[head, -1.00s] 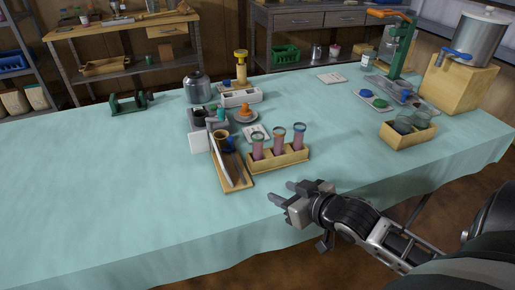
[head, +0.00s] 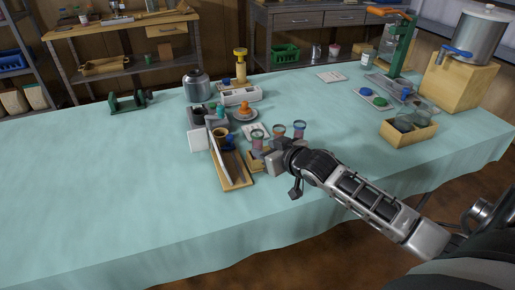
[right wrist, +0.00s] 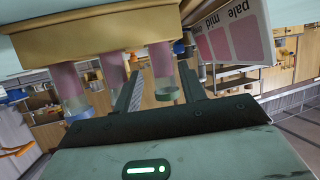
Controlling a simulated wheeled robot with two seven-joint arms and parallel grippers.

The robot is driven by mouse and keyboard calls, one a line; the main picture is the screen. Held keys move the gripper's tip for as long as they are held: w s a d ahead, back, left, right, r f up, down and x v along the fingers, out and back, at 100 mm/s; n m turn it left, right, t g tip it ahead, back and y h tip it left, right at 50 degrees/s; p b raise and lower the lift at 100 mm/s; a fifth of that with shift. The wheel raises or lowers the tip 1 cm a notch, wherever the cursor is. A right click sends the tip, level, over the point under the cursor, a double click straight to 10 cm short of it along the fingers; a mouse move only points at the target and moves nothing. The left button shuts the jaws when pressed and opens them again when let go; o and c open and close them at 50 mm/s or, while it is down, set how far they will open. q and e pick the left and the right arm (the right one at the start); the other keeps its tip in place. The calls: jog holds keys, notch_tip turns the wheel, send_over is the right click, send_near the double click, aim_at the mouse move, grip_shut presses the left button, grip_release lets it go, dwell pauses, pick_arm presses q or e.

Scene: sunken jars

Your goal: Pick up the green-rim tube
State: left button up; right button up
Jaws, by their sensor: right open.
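The green-rim tube (head: 257,139), holding pink liquid, stands at the left end of a wooden rack (head: 257,166). A middle tube (head: 279,131) and a blue-rim tube (head: 298,129) stand to its right. My right gripper (head: 272,157) is at the rack's front, hiding much of it and the lower parts of the tubes. The right wrist view is upside down. There the green-rim tube (right wrist: 164,72) shows between the open fingers of my right gripper (right wrist: 158,85), and I cannot tell whether they touch it. My left gripper is not in view.
A wooden tray (head: 235,178) with long tools lies just left of the rack. A printed card (right wrist: 235,35) is behind the tubes. A wooden box with glass jars (head: 408,132) stands to the right.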

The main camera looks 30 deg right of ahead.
aim_at(261, 148)
jog(key=x, duration=0.4)
jog(key=shift+w+a+f, duration=0.1)
jog(key=shift+w+f, duration=0.2)
jog(key=shift+f, duration=0.05)
jog(key=c, duration=0.8)
jog(key=shift+o, duration=0.2)
jog(key=shift+r, duration=0.15)
